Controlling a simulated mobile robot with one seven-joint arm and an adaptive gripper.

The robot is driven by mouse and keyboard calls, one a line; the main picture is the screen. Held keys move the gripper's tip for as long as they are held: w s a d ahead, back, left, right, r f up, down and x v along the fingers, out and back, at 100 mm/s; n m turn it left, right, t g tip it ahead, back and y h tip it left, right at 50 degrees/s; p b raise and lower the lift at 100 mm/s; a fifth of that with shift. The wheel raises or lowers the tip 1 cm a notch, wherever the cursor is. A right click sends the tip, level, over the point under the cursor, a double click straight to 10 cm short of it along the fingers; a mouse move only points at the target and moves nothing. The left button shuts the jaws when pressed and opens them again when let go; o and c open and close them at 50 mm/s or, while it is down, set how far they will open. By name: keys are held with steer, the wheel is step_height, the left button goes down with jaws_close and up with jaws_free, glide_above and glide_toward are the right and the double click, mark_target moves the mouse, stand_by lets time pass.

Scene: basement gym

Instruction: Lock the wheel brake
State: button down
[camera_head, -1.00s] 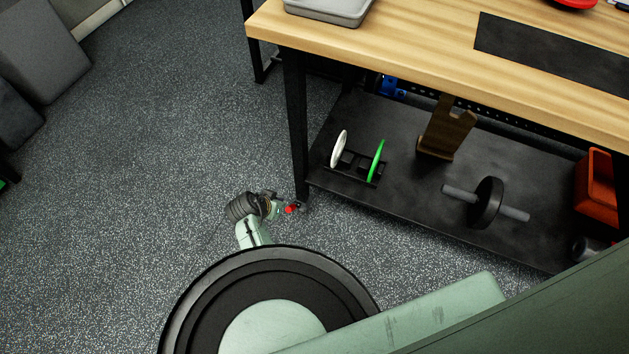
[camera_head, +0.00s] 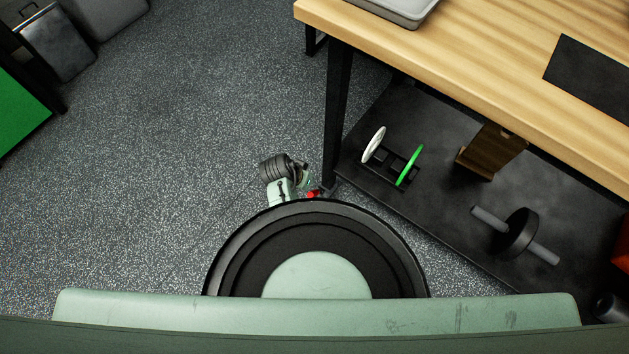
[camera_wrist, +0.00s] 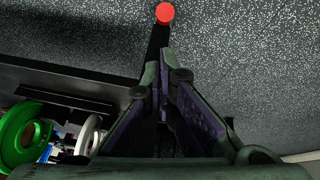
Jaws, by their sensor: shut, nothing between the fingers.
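A red-tipped part (camera_head: 313,193), probably the brake lever, sits low by the foot of the near table leg (camera_head: 337,115). In the wrist view its round red tip (camera_wrist: 165,13) shows at the top, at the end of a dark bar. The wheel itself cannot be made out. My gripper (camera_wrist: 164,75) is shut and empty, with its fingertips pointing toward the red tip and overlapping the dark bar in the picture. I cannot tell whether they touch it. In the head view my wrist is low at the floor, left of the leg, and the fingers are too small to make out.
Speckled floor (camera_head: 190,120) is clear to the left. A green panel (camera_head: 18,110) stands at far left.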

mark_target(313, 191)
steer(key=x, duration=0.9)
steer(key=shift+d+f, duration=0.1)
steer(key=shift+f, duration=0.2)
steer(key=shift+s+a+f, duration=0.15)
steer(key=shift+s+a, duration=0.2)
steer(key=shift+s, duration=0.1)
steer(key=shift+s+a+f, duration=0.4)
steer(key=shift+s+a, duration=0.1)
steer(key=shift+s, duration=0.2)
steer(key=shift+s+a+f+b, duration=0.35)
steer(key=shift+s+f, duration=0.2)
steer(key=shift+s+a+f+b, duration=0.3)
steer(key=shift+s+a+f, duration=0.1)
steer(key=shift+s+f, duration=0.15)
